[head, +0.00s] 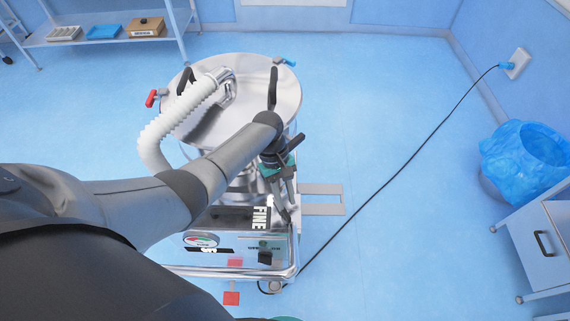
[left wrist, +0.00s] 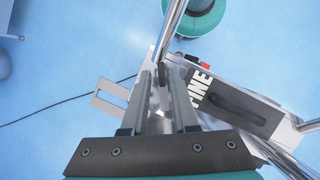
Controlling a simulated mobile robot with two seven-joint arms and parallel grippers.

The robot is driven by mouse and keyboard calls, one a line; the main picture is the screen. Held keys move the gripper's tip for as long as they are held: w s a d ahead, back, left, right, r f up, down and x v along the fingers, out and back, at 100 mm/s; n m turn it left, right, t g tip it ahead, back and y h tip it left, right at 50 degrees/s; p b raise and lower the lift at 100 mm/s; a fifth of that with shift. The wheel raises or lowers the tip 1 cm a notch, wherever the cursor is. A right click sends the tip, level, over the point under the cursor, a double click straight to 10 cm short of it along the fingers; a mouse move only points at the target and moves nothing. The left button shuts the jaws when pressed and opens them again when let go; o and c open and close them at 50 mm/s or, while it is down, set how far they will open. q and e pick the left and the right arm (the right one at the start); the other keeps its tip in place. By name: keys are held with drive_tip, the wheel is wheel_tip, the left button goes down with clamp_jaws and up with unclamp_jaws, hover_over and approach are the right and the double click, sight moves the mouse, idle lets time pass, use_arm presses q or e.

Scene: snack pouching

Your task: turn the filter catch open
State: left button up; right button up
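My left gripper (head: 287,196) points down at the right side of the steel vacuum machine (head: 268,92), beside the box marked FINE (head: 243,217). In the left wrist view its two fingers (left wrist: 162,78) stand apart. A thin grey lever-like part (left wrist: 163,97) shows in the gap between them; I cannot tell whether they touch it or whether it is the filter catch. The FINE box also shows there with a dark handle (left wrist: 240,105) on top. My right gripper's fingers are not seen; only a teal part shows at the head view's bottom edge.
A white hose (head: 168,125) runs to the drum lid, which has red (head: 152,97) and teal (head: 289,62) side levers. A black cable (head: 400,160) crosses the floor to a wall socket (head: 517,63). A blue-bagged bin (head: 525,155) stands right.

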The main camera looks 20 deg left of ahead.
sight(285, 211)
use_arm(q)
wheel_tip(285, 211, up, 13)
drive_tip(key=p, duration=0.2)
idle(0.4)
